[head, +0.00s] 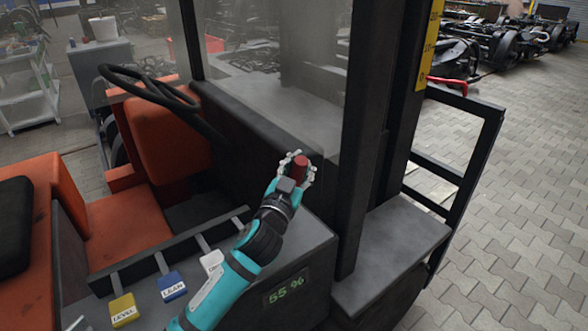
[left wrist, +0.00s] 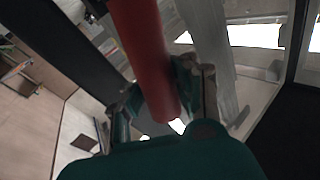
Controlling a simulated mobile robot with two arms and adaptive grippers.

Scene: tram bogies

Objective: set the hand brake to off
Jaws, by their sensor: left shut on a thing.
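A red cylindrical grip (head: 300,170), apparently the hand brake's handle, stands at the front of the dark vehicle console, near the mast. My left gripper (head: 296,166) has its fingers around this grip and is shut on it. In the left wrist view the red grip (left wrist: 145,55) runs between the two fingers of the left gripper (left wrist: 158,95). The lower part of the handle and any off marking are hidden or not readable. My right gripper is not in view.
Yellow (head: 123,310), blue (head: 171,287) and white (head: 212,263) labelled levers stand left of my left arm. A green display (head: 286,287) reads about 55 %. The steering wheel (head: 160,95) is at upper left. The dark mast (head: 375,130) rises just right of the gripper.

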